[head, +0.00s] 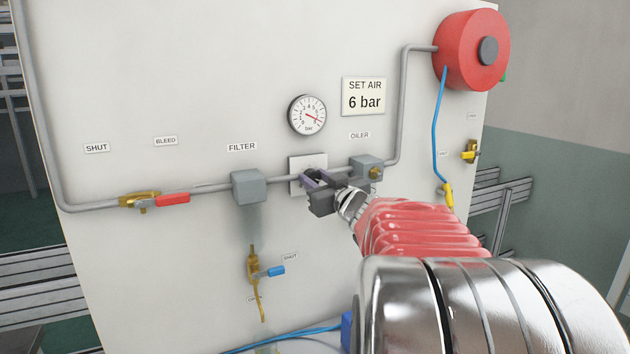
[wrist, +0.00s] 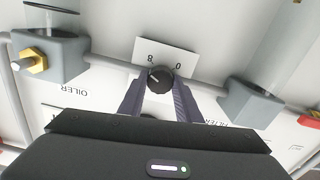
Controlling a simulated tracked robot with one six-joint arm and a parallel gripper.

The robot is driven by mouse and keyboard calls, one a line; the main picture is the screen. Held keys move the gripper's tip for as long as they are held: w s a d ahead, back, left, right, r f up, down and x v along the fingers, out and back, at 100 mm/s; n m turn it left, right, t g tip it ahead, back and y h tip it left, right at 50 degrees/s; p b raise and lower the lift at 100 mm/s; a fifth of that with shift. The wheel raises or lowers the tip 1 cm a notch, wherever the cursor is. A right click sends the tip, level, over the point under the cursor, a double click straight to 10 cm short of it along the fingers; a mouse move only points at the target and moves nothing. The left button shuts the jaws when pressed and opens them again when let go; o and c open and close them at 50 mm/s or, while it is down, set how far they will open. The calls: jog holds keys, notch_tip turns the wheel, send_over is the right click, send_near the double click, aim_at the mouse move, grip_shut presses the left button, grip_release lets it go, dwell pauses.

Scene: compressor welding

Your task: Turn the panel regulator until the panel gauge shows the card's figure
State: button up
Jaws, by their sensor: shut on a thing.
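The card (head: 364,96) reads "SET AIR 6 bar". The round panel gauge (head: 307,116) is left of it, its red needle pointing to the lower right; its exact figure is too small to read surely. The black regulator knob (wrist: 160,79) sits on a white plate (wrist: 178,57) marked 8 and 0, seen upside down in the wrist view. My gripper (head: 312,182) is at the plate below the gauge and is shut on the knob, its fingers (wrist: 158,98) on either side. In the head view the gripper hides the knob.
A grey filter block (head: 248,186) stands left of the regulator and an oiler block (head: 367,167) close on its right, along a grey pipe. A red-handled valve (head: 172,198) is farther left. A red hose reel (head: 470,50) with a blue hose hangs upper right.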

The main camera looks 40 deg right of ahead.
jog(key=shift+n, duration=0.4)
jog(key=n, duration=0.4)
jog(key=shift+a, duration=0.1)
jog(key=shift+a+f+n, duration=0.1)
jog(key=shift+f+n, duration=0.05)
jog(key=shift+n, duration=2.35)
jog(key=shift+w, duration=0.1)
jog(key=o, duration=1.1)
jog(key=shift+c, duration=0.2)
jog(key=shift+s+a, duration=0.1)
jog(key=shift+s, duration=0.5)
jog(key=v, duration=1.2)
jog(key=shift+s, duration=0.35)
